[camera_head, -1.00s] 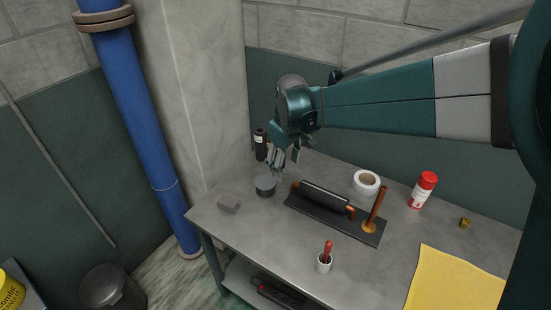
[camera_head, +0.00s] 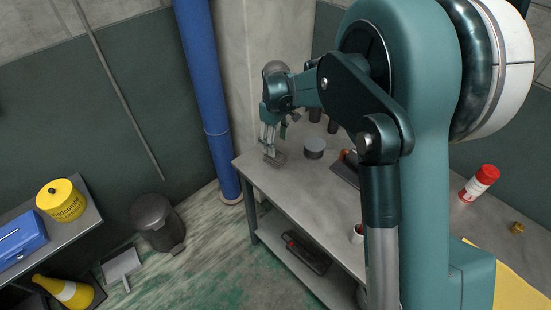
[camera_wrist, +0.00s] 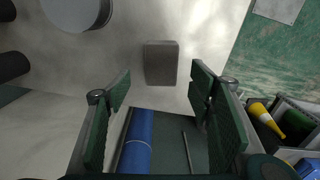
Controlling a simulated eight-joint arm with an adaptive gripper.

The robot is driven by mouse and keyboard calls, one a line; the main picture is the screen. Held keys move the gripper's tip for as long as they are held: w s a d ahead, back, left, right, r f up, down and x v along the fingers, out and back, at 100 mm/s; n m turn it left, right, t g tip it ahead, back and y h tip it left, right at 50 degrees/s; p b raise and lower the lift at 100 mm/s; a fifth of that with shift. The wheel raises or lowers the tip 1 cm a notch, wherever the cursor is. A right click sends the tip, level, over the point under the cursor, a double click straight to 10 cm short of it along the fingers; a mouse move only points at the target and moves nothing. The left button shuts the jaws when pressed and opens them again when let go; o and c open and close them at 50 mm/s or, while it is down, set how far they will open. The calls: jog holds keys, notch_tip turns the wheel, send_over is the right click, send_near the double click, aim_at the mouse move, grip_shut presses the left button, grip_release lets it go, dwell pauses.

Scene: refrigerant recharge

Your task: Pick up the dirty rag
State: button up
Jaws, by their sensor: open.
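The dirty rag (camera_head: 277,159) appears as a small grey folded block lying at the left corner of the grey workbench (camera_head: 268,182). In the wrist view the rag (camera_wrist: 160,62) lies flat, a little beyond my fingertips and centred between them. My gripper (camera_head: 269,142) points down above the rag, with its fingers spread. In the wrist view my gripper (camera_wrist: 159,84) is open and empty. The fingers partly overlap the rag in the head view, and I cannot tell the exact height between them.
A round grey tin (camera_head: 314,147) stands right of the rag, with dark bottles (camera_head: 332,126) behind it. The bench edge is close on the left. A blue pipe (camera_head: 207,90) rises behind. A trash bin (camera_head: 157,222) and a yellow can (camera_head: 61,200) are further left.

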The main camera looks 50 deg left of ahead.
aim_at(275, 158)
dwell(0.3)
jog(key=shift+f, duration=1.35)
jog(key=shift+s+f, duration=0.15)
jog(key=shift+f, duration=2.45)
jog(key=c, duration=1)
